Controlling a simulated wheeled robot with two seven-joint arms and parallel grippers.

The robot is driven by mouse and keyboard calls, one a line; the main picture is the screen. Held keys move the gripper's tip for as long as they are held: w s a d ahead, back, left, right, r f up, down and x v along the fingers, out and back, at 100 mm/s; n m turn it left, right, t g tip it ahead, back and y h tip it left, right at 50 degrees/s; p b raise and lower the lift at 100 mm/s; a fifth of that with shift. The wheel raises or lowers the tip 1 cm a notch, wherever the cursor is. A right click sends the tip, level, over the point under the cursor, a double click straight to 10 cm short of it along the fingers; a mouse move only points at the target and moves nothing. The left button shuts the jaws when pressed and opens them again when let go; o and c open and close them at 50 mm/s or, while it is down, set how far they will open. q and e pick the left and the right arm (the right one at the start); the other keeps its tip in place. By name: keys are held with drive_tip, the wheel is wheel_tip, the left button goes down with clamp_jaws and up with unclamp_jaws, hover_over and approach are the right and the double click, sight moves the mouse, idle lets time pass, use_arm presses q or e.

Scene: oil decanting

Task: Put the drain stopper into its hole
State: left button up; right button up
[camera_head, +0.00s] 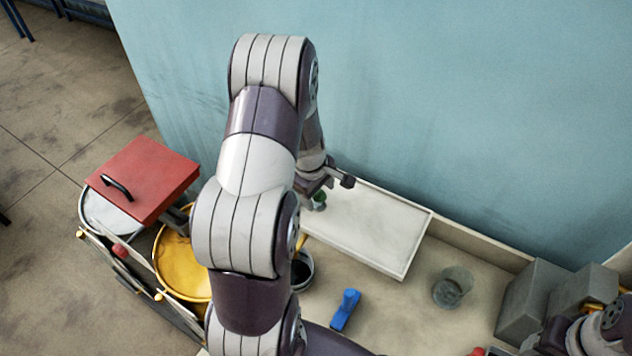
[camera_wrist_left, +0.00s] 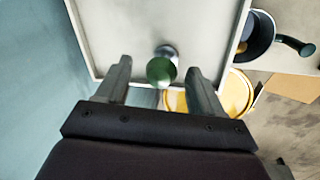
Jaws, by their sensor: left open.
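The drain stopper, a green knob on a grey metal stem (camera_wrist_left: 160,72), shows in the left wrist view near the edge of the pale tray (camera_wrist_left: 112,22). In the head view the stopper (camera_head: 319,200) is small and partly hidden at the tray's left end (camera_head: 365,225). My left gripper (camera_head: 328,184) is open just above it. In the left wrist view its two fingers (camera_wrist_left: 158,67) stand on either side of the green knob, with gaps showing. The hole cannot be made out, so I cannot tell whether the stopper sits in it. The right gripper is not clearly visible.
A yellow bucket (camera_head: 176,262) and a red-lidded container (camera_head: 150,180) stand at the left. A dark-filled cup (camera_head: 302,272), a blue object (camera_head: 346,310) and a clear beaker (camera_head: 453,288) are in front of the tray. Grey blocks (camera_head: 528,305) stand at right. A blue wall (camera_head: 450,100) rises behind.

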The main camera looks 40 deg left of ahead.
use_arm(q)
wheel_tip(320, 180, up, 11)
drive_tip(key=s+b, duration=0.1)
drive_tip(key=s, duration=0.1)
drive_tip(key=shift+s, duration=0.15)
drive_tip(key=s+d+f+m+b, duration=0.3)
drive_tip(key=s+d+f+m, duration=0.1)
drive_tip(key=d+m, duration=0.4)
drive_tip(key=s+d+f+m+b, duration=0.3)
drive_tip(key=s+d+f+m, duration=0.1)
drive_tip(key=d+m, duration=0.4)
drive_tip(key=shift+s+m+g, duration=0.2)
drive_tip(key=shift+m+g, duration=0.2)
drive_tip(key=shift+m, duration=0.2)
drive_tip(key=shift+d, duration=0.1)
